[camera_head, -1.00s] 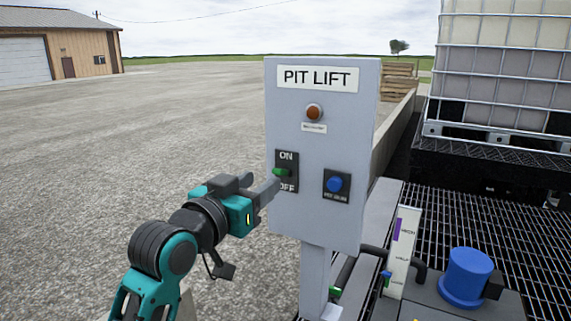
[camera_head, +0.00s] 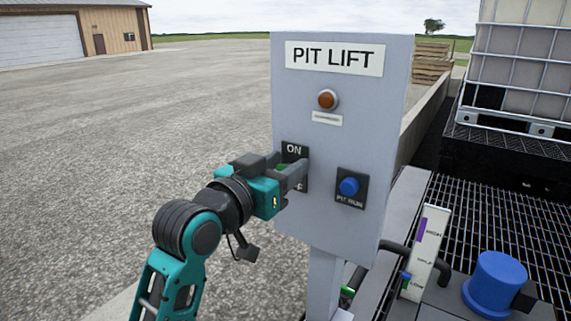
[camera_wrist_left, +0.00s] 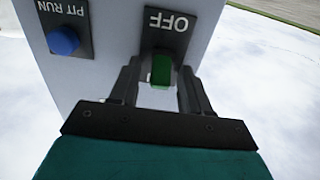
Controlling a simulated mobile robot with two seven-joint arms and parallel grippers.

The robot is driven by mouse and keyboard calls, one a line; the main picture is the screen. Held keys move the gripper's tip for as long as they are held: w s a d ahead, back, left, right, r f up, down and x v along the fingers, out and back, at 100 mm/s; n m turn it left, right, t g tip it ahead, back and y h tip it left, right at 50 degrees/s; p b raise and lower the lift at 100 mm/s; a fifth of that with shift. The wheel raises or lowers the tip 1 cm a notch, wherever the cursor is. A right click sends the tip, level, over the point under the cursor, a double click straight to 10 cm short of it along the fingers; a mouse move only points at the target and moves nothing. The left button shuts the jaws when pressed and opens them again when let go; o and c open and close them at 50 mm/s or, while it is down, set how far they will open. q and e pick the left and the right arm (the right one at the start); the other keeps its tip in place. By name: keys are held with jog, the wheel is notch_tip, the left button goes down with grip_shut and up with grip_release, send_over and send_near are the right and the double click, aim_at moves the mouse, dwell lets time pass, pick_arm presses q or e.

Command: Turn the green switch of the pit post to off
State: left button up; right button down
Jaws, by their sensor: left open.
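The grey PIT LIFT post panel (camera_head: 325,215) stands upright in the middle of the head view. Its black ON/OFF plate (camera_head: 294,152) is on the panel's left part. The green switch (camera_head: 282,167) on it is mostly hidden there by my left gripper (camera_head: 290,170). In the left wrist view the green switch (camera_wrist_left: 160,71) shows between the two open fingers of the left gripper (camera_wrist_left: 160,78), beside the upside-down OFF label (camera_wrist_left: 168,22). I cannot tell whether the fingers touch the switch. My right gripper is not in view.
A blue PIT RUN button (camera_head: 348,187) is right of the switch and also shows in the wrist view (camera_wrist_left: 63,40). A reddish-brown lamp (camera_head: 327,99) is above. A metal grating (camera_head: 490,212), a blue cap (camera_head: 495,283) and a caged tank (camera_head: 525,70) are at right. Open gravel lies left.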

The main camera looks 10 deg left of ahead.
pick_arm(q)
jog(key=shift+c, duration=0.4)
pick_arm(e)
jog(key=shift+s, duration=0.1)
pick_arm(q)
grip_shut()
